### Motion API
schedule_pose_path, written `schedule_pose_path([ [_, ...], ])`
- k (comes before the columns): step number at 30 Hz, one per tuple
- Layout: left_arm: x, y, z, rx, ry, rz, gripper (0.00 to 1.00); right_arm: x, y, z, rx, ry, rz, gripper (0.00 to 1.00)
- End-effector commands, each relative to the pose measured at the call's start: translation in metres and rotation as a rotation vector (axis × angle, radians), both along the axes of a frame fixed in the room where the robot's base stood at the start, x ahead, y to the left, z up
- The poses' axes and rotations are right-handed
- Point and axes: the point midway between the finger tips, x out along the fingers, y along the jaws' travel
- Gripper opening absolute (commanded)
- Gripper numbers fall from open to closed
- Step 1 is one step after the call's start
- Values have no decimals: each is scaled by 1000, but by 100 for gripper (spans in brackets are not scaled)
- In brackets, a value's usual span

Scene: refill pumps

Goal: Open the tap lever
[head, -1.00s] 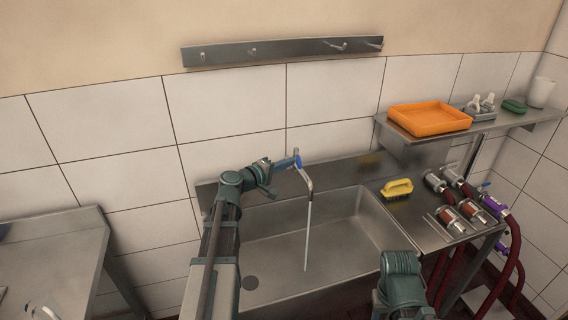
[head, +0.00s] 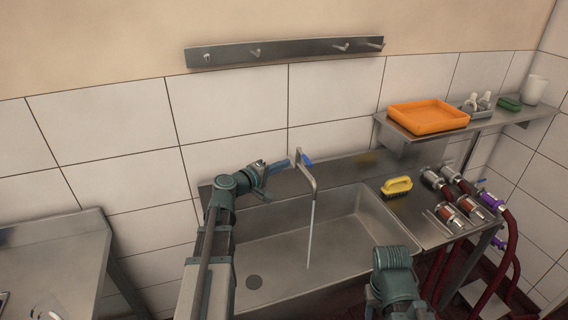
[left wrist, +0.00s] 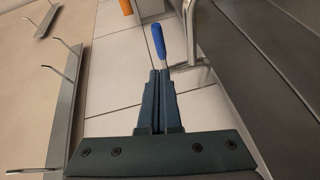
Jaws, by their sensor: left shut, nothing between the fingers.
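The tap (head: 304,170) stands at the back edge of the sink, and a thin stream of water falls from its spout into the basin. Its blue lever (head: 307,161) sits at the top of the tap. My left gripper (head: 286,164) is shut and empty, just left of the tap with a small gap to the lever. In the left wrist view, the blue lever (left wrist: 160,43) shows just beyond the closed fingertips (left wrist: 160,74). My right arm shows at the lower right of the head view, but its gripper fingers cannot be made out.
The steel sink (head: 345,235) lies below. A yellow brush (head: 397,186) and several pump fittings (head: 447,213) are on the right counter. An orange tray (head: 428,117) sits on the wall shelf. A hook rail (head: 290,52) is above.

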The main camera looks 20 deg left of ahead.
Motion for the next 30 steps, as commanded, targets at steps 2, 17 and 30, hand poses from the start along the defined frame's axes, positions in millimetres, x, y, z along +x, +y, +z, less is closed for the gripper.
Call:
schedule_pose_path([
  [2,-12,0,2,0,0,1,0,0,0,2,0,0,0,50],
  [17,-80,5,11,0,0,2,0,0,0,11,0,0,0,50],
  [30,-89,7,12,0,0,0,0,0,0,12,0,0,0,50],
])
